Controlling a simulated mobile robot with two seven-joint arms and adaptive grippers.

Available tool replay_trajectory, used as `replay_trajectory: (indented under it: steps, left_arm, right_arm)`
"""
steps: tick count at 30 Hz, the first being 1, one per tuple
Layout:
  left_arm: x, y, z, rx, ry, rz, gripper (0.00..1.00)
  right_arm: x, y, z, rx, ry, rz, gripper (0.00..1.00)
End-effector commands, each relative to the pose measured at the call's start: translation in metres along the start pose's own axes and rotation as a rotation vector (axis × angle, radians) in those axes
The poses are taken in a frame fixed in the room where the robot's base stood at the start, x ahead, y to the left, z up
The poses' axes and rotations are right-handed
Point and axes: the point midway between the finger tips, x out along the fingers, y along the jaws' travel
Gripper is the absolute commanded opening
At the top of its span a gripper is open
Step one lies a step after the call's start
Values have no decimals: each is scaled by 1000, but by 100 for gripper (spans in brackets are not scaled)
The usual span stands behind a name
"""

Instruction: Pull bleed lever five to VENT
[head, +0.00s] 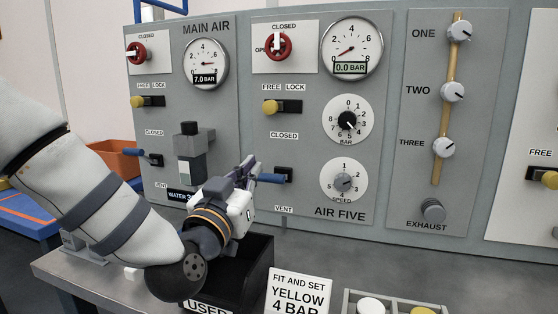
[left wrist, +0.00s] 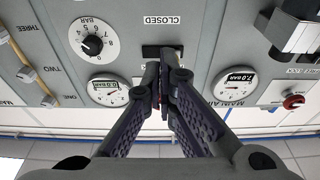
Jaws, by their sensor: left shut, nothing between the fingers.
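The bleed lever of the AIR FIVE panel has a blue handle (head: 271,178) on a black mount (head: 284,173), between the CLOSED label (head: 284,135) and the VENT label (head: 283,209). Its handle sticks out roughly level. My left gripper (head: 253,172) is shut and empty, its fingertips at the handle's left end; I cannot tell whether they touch it. In the left wrist view, which is upside down, the closed fingers (left wrist: 164,72) cover the lever's handle, and part of the black mount (left wrist: 152,51) shows behind them. My right gripper is not in view.
A similar blue lever (head: 146,154) is on the MAIN AIR panel. A grey-black water unit (head: 190,150) juts out left of my gripper. Below stand a black USED bin (head: 259,270), a sign (head: 298,292) reading YELLOW 4 BAR and a tray (head: 349,301).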

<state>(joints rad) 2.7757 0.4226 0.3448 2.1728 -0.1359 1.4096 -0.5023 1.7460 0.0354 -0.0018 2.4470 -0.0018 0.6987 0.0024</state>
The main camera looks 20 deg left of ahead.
Motion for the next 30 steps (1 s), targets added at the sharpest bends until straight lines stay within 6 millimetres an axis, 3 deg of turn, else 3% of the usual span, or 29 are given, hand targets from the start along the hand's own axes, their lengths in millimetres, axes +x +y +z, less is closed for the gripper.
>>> replay_trajectory:
  steps: [13, 27, 30]
  left_arm:
    - [6, 0, 1, 0, -1, 0, 0]
    - [101, 0, 4, 0, -3, -1, 0]
    - [94, 0, 22, -1, -9, 0, 0]
  right_arm:
    - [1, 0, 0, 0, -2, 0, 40]
    - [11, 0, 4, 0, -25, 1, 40]
    - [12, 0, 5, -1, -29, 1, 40]
